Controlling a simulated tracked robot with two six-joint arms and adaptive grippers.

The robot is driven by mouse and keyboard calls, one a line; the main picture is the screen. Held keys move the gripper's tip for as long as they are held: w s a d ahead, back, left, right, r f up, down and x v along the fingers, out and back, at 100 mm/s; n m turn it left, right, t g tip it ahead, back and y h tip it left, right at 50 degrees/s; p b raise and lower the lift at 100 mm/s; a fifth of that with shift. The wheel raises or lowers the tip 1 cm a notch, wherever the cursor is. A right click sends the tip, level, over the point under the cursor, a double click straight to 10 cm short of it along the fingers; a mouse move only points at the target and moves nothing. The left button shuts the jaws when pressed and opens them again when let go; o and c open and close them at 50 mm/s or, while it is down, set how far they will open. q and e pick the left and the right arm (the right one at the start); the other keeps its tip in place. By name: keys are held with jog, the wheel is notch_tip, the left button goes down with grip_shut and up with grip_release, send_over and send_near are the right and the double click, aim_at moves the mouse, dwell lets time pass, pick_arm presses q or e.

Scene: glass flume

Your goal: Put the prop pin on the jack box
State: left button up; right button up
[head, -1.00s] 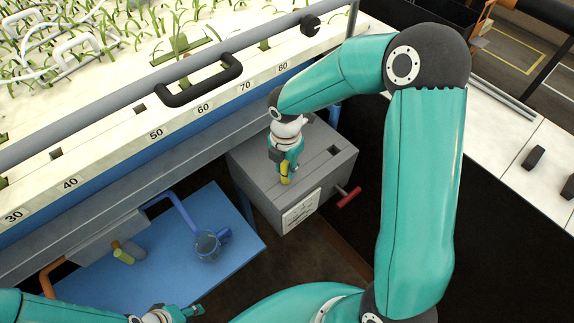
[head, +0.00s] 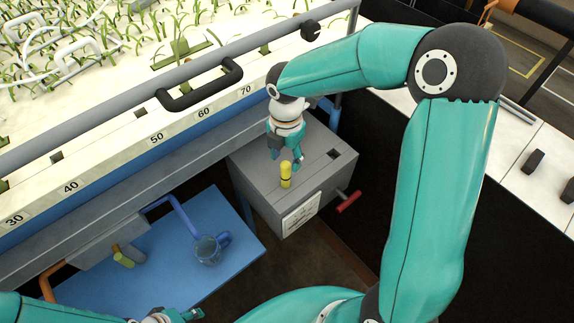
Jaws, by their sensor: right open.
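The yellow prop pin (head: 286,175) stands upright on top of the grey jack box (head: 250,178), near the front edge of its top. My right gripper (head: 285,158) is open just behind the pin, over the box top, and looks apart from it. My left gripper (head: 190,314) is at the bottom edge, low and partly cut off. Its jaws are too small to read.
A yellow-green cylinder (head: 123,259) is beside the grey housing at the left. A red handle (head: 348,201) sticks out of the box's right side. The flume (head: 120,150) runs behind.

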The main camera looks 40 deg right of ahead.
notch_tip(320, 180, up, 6)
jog(key=shift+f, duration=0.1)
dwell(0.6)
